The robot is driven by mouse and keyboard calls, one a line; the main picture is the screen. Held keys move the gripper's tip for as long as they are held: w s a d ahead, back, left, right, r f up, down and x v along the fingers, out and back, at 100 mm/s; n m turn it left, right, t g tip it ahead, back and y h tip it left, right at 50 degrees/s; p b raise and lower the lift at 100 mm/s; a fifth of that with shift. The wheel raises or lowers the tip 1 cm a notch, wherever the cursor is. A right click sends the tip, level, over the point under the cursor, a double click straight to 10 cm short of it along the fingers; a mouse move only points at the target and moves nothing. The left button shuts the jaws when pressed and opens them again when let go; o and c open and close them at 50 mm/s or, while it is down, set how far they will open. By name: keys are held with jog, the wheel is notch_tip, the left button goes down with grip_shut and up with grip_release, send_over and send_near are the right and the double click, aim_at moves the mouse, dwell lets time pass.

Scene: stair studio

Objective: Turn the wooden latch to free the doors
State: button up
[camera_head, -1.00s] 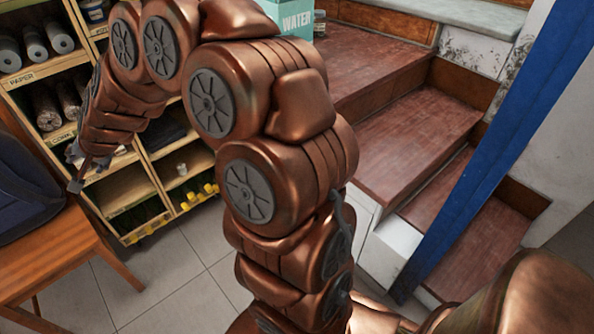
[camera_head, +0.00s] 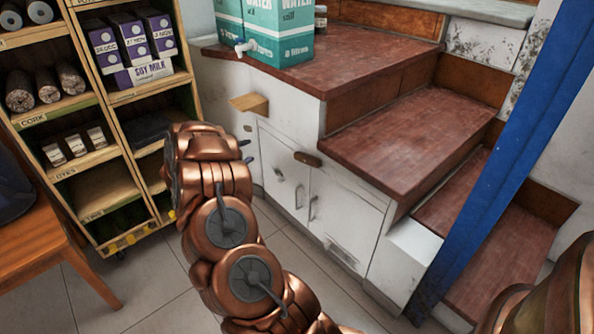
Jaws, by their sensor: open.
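The wooden latch (camera_head: 307,159) is a small brown bar with rounded ends on the white cabinet under the steps. It lies nearly level across the top of the gap between the left door (camera_head: 280,172) and the right door (camera_head: 344,222). Both doors look shut, and each has a metal handle near the gap. My gripper (camera_head: 248,143) is at the end of my copper arm, left of the latch and apart from it. Its dark fingers are spread open and small in view, with nothing seen between them.
A pale wooden block (camera_head: 249,103) juts from the cabinet above my gripper. A teal water box (camera_head: 278,30) stands on the top step. A stocked shelf (camera_head: 97,160) is at left, with a wooden chair (camera_head: 42,238) before it. A blue post (camera_head: 495,165) crosses at right.

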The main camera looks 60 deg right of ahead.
aim_at(298, 158)
jog(key=s+d+f+m+g+h+b, duration=0.1)
jog(key=s+d+f+m+g, duration=0.15)
jog(key=s, duration=0.25)
jog(key=s+d+f+m+g+h+b, duration=0.1)
jog(key=s+d+f+g+b, duration=0.1)
jog(key=s+f+g, duration=0.3)
jog(key=shift+t, duration=0.55)
jog(key=shift+s+d+r+b, duration=0.25)
jog(key=shift+s+d+r, duration=0.25)
jog(key=shift+d, duration=0.75)
jog(key=shift+s+d+r+b, duration=0.35)
jog(key=shift+s+d, duration=0.25)
jog(key=shift+d, duration=0.6)
jog(key=shift+s+d+r+b, duration=0.2)
jog(key=shift+s+d+r, duration=0.3)
jog(key=shift+d, duration=0.75)
grip_shut()
